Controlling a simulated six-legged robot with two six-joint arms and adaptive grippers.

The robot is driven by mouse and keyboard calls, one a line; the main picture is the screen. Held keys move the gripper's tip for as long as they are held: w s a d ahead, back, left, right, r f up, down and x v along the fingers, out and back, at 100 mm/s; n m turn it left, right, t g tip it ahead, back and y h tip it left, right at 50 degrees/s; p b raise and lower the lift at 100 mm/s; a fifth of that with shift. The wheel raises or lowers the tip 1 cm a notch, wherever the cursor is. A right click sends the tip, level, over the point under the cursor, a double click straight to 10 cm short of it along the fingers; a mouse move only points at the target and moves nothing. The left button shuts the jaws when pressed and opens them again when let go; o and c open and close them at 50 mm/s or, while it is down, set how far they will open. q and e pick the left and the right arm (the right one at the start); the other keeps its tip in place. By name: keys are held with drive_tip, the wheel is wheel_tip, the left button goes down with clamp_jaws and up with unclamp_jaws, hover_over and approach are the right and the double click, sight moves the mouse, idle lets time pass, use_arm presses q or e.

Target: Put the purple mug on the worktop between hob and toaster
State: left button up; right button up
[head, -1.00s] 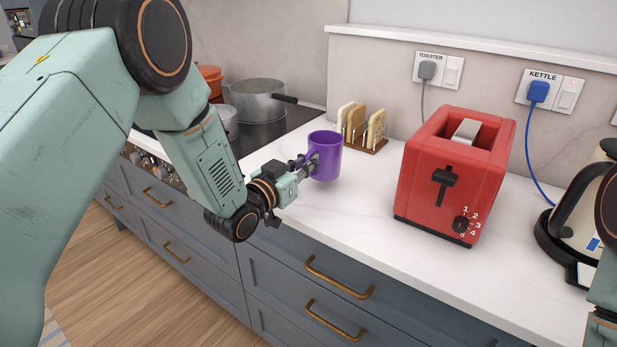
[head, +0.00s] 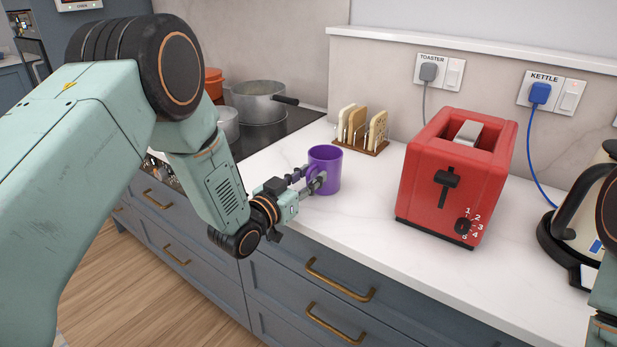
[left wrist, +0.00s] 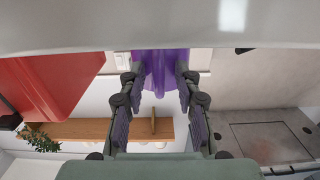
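The purple mug (head: 328,168) stands upright on the white worktop (head: 365,205), between the black hob (head: 283,128) and the red toaster (head: 455,175). Its handle faces my left gripper (head: 312,176). The gripper's two fingers are spread apart, one on each side of the handle. In the left wrist view, the mug (left wrist: 160,62) shows between the open fingers (left wrist: 159,82), with gaps beside the handle. The mug's far side is hidden. My right gripper is out of view; only part of that arm shows at the right edge.
A toast rack (head: 362,130) with slices stands just behind the mug. Pots, including a grey saucepan (head: 258,103), sit on the hob. A kettle (head: 575,215) stands right of the toaster. Clear worktop lies between mug and toaster and along the front edge.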

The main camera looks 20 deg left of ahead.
use_arm(q)
drive_tip(key=p+v, duration=0.1)
drive_tip(key=v, duration=1.1)
drive_tip(key=s+d+f+n+g+y, duration=0.15)
drive_tip(key=s+f+g, duration=0.45)
drive_tip(key=f, duration=0.6)
drive_tip(key=s+f+n+g+y, duration=0.1)
drive_tip(key=s+f+g, duration=0.2)
drive_tip(key=s, duration=0.7)
drive_tip(key=s+a+f+n+g+y, duration=0.1)
drive_tip(key=s+f+g, duration=0.3)
drive_tip(key=s, duration=0.6)
drive_tip(key=s+a+f+n+g+y, duration=0.1)
drive_tip(key=s+f+g, duration=0.3)
drive_tip(key=s, duration=0.5)
wheel_tip(320, 180, down, 2)
drive_tip(key=shift+s+f+y, duration=0.2)
drive_tip(key=shift+s+y, duration=0.2)
drive_tip(key=shift+y, duration=0.45)
drive_tip(key=shift+a, duration=0.15)
drive_tip(key=shift+w+f+b, duration=0.15)
drive_tip(key=shift+f+b, duration=0.7)
